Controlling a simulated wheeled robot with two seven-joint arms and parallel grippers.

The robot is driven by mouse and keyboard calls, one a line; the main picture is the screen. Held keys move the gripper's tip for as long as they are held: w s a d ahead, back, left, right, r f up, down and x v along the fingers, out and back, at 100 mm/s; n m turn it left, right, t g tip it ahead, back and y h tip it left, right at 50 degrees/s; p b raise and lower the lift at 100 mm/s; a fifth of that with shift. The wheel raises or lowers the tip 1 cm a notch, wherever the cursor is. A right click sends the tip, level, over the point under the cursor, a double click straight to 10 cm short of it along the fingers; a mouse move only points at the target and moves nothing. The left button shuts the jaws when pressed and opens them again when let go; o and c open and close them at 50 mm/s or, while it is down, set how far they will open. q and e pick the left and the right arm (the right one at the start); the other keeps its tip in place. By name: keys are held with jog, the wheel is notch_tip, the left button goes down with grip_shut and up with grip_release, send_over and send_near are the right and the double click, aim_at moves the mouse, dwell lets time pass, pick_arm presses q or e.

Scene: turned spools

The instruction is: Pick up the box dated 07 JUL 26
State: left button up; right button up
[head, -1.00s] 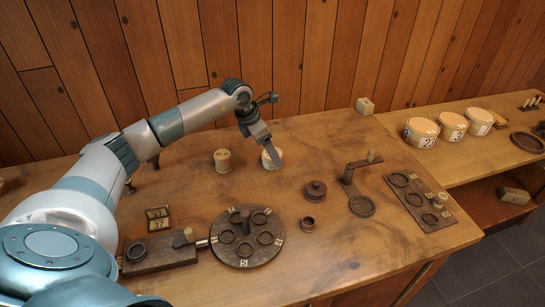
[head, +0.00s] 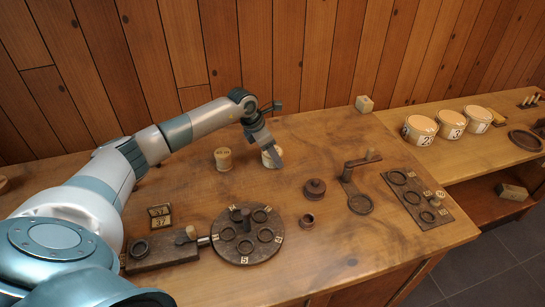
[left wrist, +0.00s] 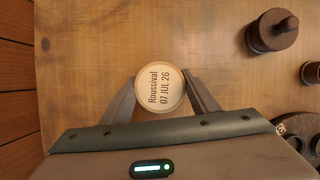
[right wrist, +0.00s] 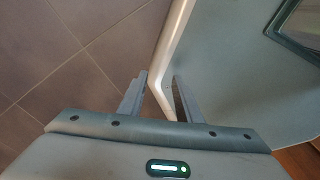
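The box dated 07 JUL 26 (left wrist: 160,90) is a small round pale box; its lid reads "Roussival 07 JUL 26" in the left wrist view. In the head view this box (head: 268,160) stands upright on the wooden table, partly hidden by my left gripper (head: 275,158). In the left wrist view my left gripper (left wrist: 162,84) has one finger on each side of the box, close to its wall; I see no clear squeeze. My right gripper (right wrist: 160,76) is open and empty, away from the table.
A round numbered holder (head: 246,236), a slide block (head: 162,250) and a ringed board (head: 416,199) lie nearer. A pale cube (head: 364,104) sits at the back edge.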

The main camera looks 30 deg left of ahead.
aim_at(281, 153)
jog(key=shift+s, duration=0.1)
